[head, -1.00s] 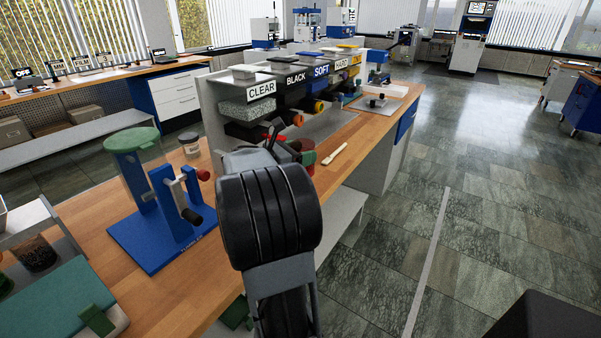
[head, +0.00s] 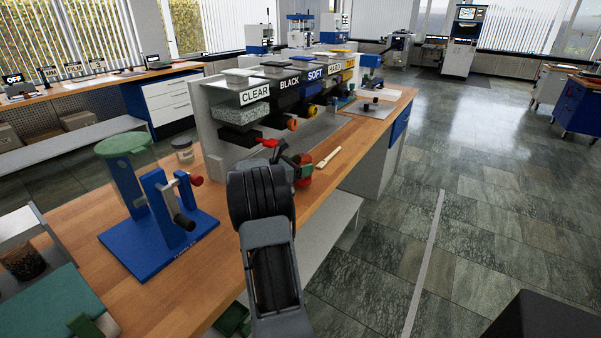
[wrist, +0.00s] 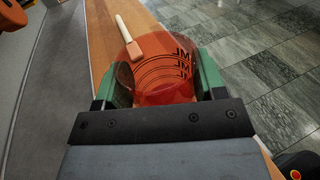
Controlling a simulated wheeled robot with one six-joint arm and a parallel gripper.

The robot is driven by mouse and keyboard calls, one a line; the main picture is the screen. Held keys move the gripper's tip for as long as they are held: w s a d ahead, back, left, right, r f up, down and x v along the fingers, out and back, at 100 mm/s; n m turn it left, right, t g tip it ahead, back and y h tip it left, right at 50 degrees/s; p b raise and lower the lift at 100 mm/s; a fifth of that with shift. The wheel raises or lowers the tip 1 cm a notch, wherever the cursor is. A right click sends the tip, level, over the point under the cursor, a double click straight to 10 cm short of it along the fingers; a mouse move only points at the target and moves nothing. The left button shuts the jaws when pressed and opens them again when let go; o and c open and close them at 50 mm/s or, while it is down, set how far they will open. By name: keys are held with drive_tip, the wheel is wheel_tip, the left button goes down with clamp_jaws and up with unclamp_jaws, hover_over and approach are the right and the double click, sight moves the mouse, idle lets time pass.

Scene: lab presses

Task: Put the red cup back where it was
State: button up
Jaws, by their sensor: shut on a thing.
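The red cup (wrist: 165,62) is see-through, with dark curved lines and marks on its side. In the wrist view it sits between the two green fingers of my gripper (wrist: 162,82), which is shut on it. In the head view my gripper (head: 299,167) is over the wooden bench, beside the row of labelled dispensers, and my dark wrist hides part of it. A little of the red cup (head: 305,159) shows there next to a green finger. I cannot tell whether the cup touches the bench.
A pale-handled spatula (head: 328,157) lies on the bench just beyond the cup. Dispensers (head: 255,95) labelled CLEAR, BLACK, SOFT and HARD stand left of my gripper. A blue stand (head: 160,243) is nearer, at left. The floor to the right is open.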

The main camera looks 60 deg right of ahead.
drive_tip(key=shift+f, duration=1.1)
drive_tip(key=shift+f, duration=0.15)
drive_tip(key=o, duration=1.4)
drive_tip(key=shift+r, duration=0.25)
drive_tip(key=v, duration=1.2)
drive_tip(key=shift+f, duration=0.15)
drive_tip(key=shift+a, duration=0.1)
